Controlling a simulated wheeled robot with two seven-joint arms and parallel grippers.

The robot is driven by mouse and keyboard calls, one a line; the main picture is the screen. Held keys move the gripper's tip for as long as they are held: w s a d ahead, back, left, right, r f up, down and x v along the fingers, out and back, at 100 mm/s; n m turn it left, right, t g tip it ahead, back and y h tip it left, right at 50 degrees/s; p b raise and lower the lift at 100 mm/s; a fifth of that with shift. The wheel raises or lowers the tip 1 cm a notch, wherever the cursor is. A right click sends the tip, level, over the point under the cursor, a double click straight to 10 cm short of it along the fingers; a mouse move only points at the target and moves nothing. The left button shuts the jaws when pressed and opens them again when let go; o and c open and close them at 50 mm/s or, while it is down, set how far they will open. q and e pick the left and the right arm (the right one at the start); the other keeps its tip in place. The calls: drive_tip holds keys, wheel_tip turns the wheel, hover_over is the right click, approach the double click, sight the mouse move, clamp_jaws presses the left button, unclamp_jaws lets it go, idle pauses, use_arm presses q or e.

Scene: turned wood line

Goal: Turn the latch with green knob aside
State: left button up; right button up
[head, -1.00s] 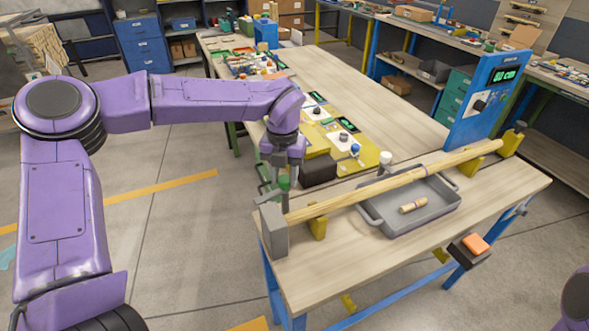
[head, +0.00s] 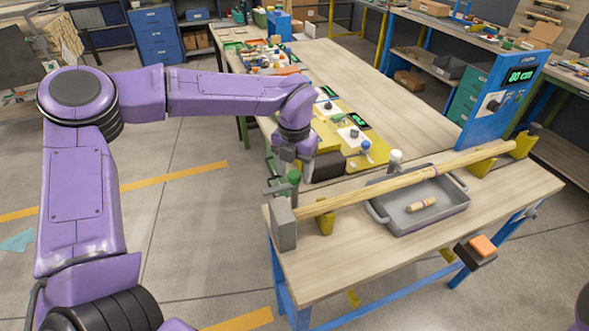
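The green knob (head: 293,177) of the latch stands at the left end of the long wooden rod (head: 380,190), just behind the grey end block (head: 284,226). My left gripper (head: 284,186) points down at this knob, with grey finger parts beside it. Whether the fingers touch the knob or are closed on it cannot be told. The latch's lower part is hidden behind the block and the gripper. My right gripper is out of view.
A white knob (head: 395,156) and a dark knob (head: 534,129) stand farther along the rod. A grey tray (head: 455,207) holding a short turned piece (head: 421,205) lies under the rod. A black box (head: 325,166) sits close to my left gripper.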

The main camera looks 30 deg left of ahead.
sight(294, 174)
use_arm(q)
wheel_tip(294, 174, up, 10)
drive_tip(key=b, duration=0.2)
drive_tip(key=shift+r, duration=0.25)
drive_tip(key=shift+r, duration=0.1)
idle(0.4)
